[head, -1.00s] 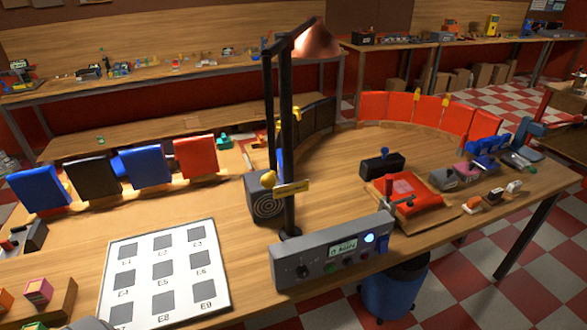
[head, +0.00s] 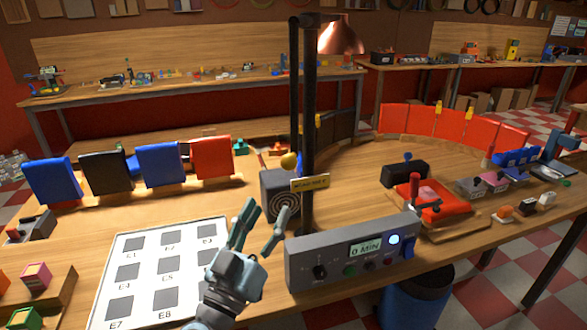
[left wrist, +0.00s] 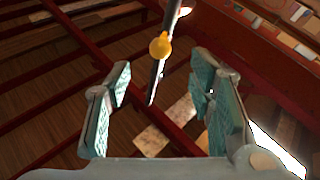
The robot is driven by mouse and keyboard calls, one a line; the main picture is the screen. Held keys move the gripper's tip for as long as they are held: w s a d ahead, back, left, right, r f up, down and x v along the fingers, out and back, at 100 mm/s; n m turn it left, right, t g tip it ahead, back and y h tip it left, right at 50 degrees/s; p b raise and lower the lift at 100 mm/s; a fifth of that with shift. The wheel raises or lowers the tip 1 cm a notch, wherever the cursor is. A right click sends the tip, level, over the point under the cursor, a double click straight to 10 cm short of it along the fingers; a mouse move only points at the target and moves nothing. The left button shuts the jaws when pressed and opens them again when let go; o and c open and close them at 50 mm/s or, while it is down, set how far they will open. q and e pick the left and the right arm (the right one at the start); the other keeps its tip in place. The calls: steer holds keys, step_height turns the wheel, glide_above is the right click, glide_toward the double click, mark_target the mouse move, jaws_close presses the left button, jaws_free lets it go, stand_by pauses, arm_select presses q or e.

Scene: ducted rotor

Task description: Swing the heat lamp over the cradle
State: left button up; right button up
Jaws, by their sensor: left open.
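The heat lamp has a copper shade (head: 342,36) at the top of a black post (head: 309,110), hanging to the post's right at the back. A thin rod beside the post ends in a yellow knob (head: 289,161). The knob also shows in the left wrist view (left wrist: 160,46), beyond the fingers. A red padded holder with a clamp (head: 447,212), which looks like the cradle, sits to the right with a pinkish piece on it. My left gripper (head: 257,222) is open and empty, below and left of the knob, apart from it. My right gripper is out of view.
A grey control box (head: 345,265) reading "0 MIN" stands at the post's foot. A white grid board (head: 135,265) lies left of my left gripper. A speaker-like box (head: 279,197) stands behind the post. Blue, black and red panels (head: 158,165) stand farther back.

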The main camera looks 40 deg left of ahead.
mark_target(286, 169)
arm_select(q)
steer(key=w+r, duration=0.1)
steer(key=w+a+r, duration=0.1)
steer(key=w+r, duration=0.1)
steer(key=w+a+r, duration=0.1)
steer(key=w, duration=0.1)
steer(key=shift+w+r, duration=0.15)
steer(key=shift+r, duration=0.1)
steer(key=x, duration=0.2)
steer(key=p+x, duration=0.1)
steer(key=x, duration=0.1)
steer(key=f+x, duration=0.1)
steer(key=x, duration=0.1)
steer(key=shift+w+d+p, duration=0.15)
steer(key=shift+p, duration=0.15)
steer(key=shift+r, duration=0.1)
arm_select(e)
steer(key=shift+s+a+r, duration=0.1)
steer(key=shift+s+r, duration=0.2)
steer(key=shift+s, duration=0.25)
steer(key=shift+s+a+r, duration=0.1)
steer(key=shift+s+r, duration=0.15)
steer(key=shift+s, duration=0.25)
arm_select(q)
steer(key=shift+s, duration=0.2)
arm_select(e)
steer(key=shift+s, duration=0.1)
